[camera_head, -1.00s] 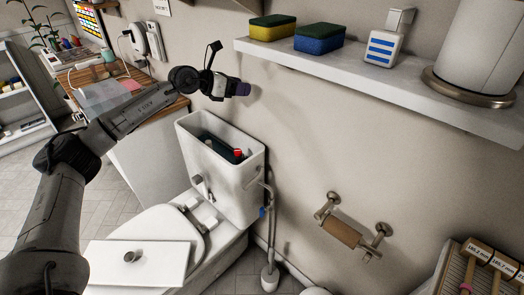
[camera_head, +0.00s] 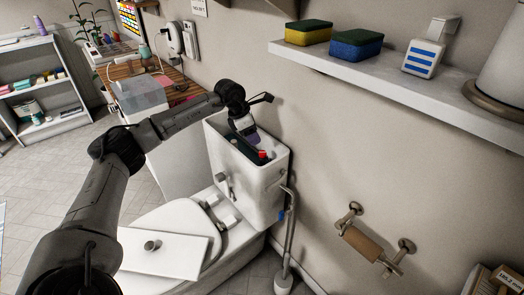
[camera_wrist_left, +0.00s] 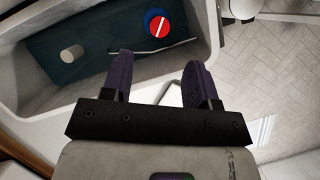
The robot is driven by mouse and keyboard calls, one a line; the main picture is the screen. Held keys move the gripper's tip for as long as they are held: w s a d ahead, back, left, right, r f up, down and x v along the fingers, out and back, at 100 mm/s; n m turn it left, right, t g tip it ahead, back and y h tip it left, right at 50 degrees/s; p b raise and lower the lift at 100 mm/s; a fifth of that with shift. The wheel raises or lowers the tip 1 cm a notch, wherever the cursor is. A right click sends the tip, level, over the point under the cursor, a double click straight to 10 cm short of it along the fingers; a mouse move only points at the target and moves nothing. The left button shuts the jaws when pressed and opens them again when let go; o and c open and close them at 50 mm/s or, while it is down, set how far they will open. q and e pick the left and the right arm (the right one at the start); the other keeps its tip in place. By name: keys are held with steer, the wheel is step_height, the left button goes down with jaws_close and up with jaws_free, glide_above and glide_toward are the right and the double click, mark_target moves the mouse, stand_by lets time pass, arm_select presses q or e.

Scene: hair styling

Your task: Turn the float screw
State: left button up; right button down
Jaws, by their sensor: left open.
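The float screw (camera_wrist_left: 159,28) is a round red cap with a white slot line and a blue rim, inside the open toilet tank. It also shows in the head view as a small red spot (camera_head: 262,155). The white tank (camera_head: 262,190) has no lid on; dark green water or lining shows inside. My left gripper (camera_head: 252,140) points down over the tank opening. In the wrist view its two purple fingers (camera_wrist_left: 158,75) are apart with nothing between them, and the red screw lies beyond the fingertips. My right gripper is not in view.
The tank lid (camera_head: 160,252) lies on the closed toilet seat. A grey cylinder (camera_wrist_left: 71,54) stands inside the tank. A wall shelf (camera_head: 385,77) with sponges hangs to the right, and a toilet paper holder (camera_head: 362,240) is below it.

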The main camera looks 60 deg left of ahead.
mark_target(263, 152)
arm_select(q)
steer(key=x, duration=0.8)
steer(key=shift+w+d+f, duration=0.1)
steer(key=shift+w+f, duration=0.05)
steer(key=shift+f, duration=0.15)
steer(key=c, duration=0.9)
